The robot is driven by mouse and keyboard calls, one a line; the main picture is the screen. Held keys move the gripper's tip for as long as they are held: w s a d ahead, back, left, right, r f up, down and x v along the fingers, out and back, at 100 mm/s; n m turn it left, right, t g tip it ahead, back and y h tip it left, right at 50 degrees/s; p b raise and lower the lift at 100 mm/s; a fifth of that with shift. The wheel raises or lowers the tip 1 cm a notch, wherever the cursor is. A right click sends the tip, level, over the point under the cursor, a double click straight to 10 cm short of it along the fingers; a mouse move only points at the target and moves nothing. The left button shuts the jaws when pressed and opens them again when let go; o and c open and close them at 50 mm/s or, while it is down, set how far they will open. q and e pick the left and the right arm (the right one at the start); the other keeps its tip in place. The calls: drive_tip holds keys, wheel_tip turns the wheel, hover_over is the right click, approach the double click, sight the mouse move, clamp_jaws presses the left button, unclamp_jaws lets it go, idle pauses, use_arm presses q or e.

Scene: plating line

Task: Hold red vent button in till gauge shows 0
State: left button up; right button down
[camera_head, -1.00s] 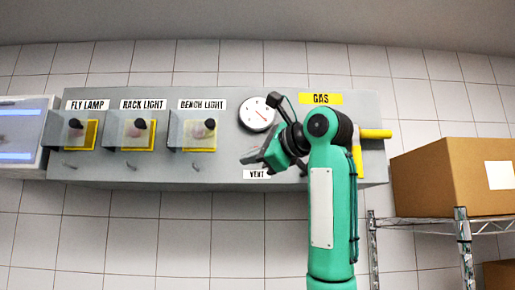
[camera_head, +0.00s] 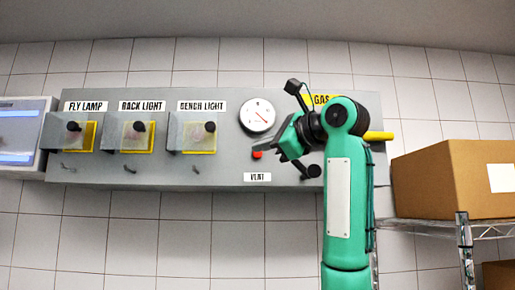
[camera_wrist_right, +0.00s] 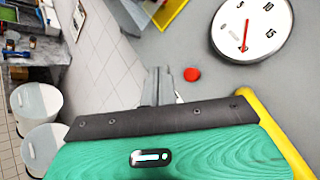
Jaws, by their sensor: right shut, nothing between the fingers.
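The red vent button (camera_head: 257,155) sits on the grey panel above the VENT label (camera_head: 257,177). It also shows in the right wrist view (camera_wrist_right: 192,74), just right of the fingers. My right gripper (camera_head: 260,147) is shut and empty, its tips close to the button's upper side in the head view. In the wrist view the closed fingers (camera_wrist_right: 159,80) appear beside the button, not over it; I cannot tell any contact. The round white gauge (camera_head: 257,115) is above the button. Its red needle points lower right in the head view; the wrist view shows the gauge (camera_wrist_right: 252,28) too. My left gripper is out of view.
Three covered switches stand left on the panel, the nearest under BENCH LIGHT (camera_head: 199,137). A yellow gas bar (camera_head: 378,135) juts out behind my right arm. A cardboard box (camera_head: 450,178) on a wire shelf stands at right.

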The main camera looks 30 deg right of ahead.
sight(258, 153)
drive_tip(key=shift+w+d+p, duration=0.1)
drive_tip(key=shift+w+d, duration=0.35)
drive_tip(key=shift+w, duration=0.3)
drive_tip(key=shift+w+d+p, duration=0.1)
drive_tip(key=shift+w+d, duration=0.35)
drive_tip(key=shift+w, duration=0.3)
drive_tip(key=shift+w+d+p, duration=0.1)
drive_tip(key=shift+w+d, duration=0.35)
drive_tip(key=shift+w, duration=0.3)
idle(0.3)
drive_tip(key=shift+w+d, duration=0.2)
drive_tip(key=shift+w, duration=0.1)
drive_tip(key=shift+w+d, duration=0.15)
drive_tip(key=shift+w, duration=0.3)
idle(4.7)
